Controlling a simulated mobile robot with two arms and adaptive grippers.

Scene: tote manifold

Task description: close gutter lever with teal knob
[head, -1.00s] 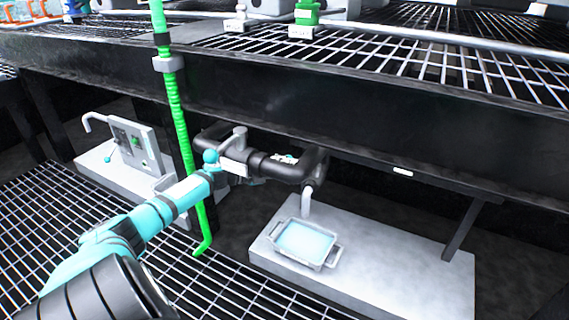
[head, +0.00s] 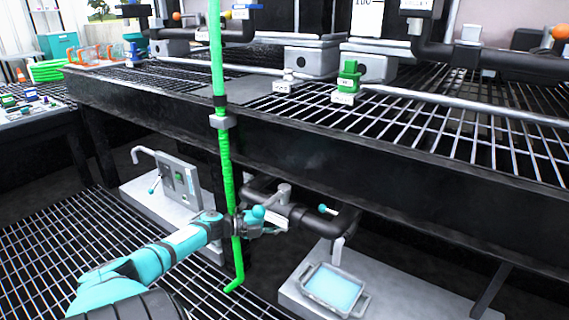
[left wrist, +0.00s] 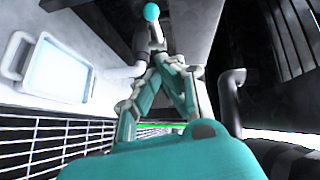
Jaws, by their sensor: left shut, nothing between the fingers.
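A teal knob (head: 323,209) sits on a short lever on the dark pipe (head: 311,220), above its pale spout (head: 338,248). In the left wrist view the knob (left wrist: 151,12) is a round ball on a pale stem, past the fingertips. My left gripper (head: 284,224) is beside the pipe, left of the knob in the head view. Its teal fingers are shut and empty. In the left wrist view the fingers (left wrist: 162,62) converge below the knob, apart from it. My right gripper is not in view.
A tray (head: 334,290) of pale blue liquid stands below the spout. A grey panel box (head: 178,180) with another small teal knob stands left. The dark bench edge (head: 330,162) overhangs the pipe.

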